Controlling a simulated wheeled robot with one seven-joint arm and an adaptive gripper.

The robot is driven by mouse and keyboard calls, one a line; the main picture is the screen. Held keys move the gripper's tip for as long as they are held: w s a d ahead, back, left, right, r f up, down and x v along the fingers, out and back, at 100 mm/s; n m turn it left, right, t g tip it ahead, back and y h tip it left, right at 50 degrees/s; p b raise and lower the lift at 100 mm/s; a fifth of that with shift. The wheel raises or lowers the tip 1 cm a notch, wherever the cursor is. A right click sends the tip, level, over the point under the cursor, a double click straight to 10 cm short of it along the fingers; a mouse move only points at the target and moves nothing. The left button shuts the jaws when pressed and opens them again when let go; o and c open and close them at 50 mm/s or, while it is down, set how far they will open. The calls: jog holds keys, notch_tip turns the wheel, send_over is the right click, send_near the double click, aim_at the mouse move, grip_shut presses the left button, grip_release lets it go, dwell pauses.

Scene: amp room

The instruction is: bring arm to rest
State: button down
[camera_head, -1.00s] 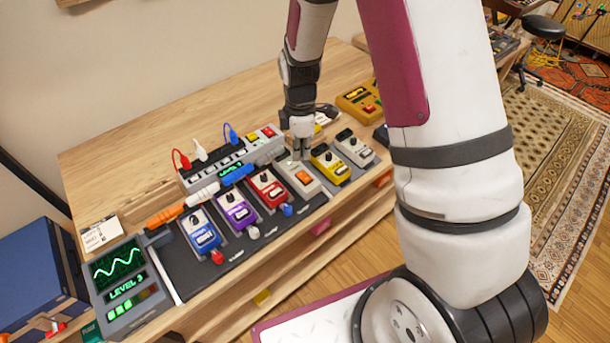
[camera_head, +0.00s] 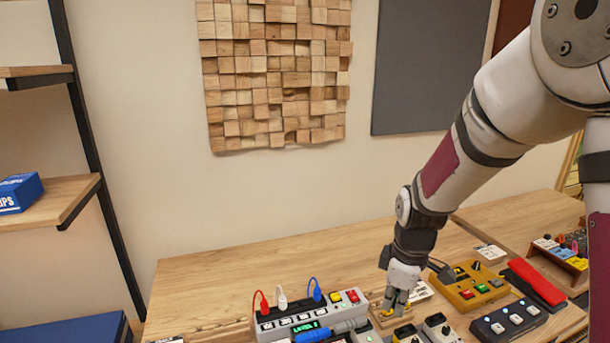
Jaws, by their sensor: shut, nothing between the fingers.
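My gripper (camera_head: 393,305) points down at the lower middle right of the head view. Its fingers are together and hold nothing. My arm reaches in from the upper right down to it. The fingertips are low over the wooden table (camera_head: 220,285), just right of the grey power unit (camera_head: 307,318) with red, white and blue plugs. A small yellow-topped thing lies at or just behind the fingertips; I cannot tell whether they touch it.
A yellow pedal box (camera_head: 468,288), a red strip (camera_head: 535,282) and a dark switch box (camera_head: 508,322) stand to the right. Small pedals (camera_head: 438,328) are in front. A shelf (camera_head: 60,200) stands at the left. The table's back left is bare.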

jog(key=s+r+m+t, duration=0.2)
jog(key=s+r+m, duration=0.5)
jog(key=r, duration=0.7)
jog(key=s+r+m+t, duration=0.2)
jog(key=s+r+m, duration=0.3)
jog(key=s, duration=0.9)
jog(key=shift+d+r, duration=0.15)
jog(key=shift+r, duration=0.45)
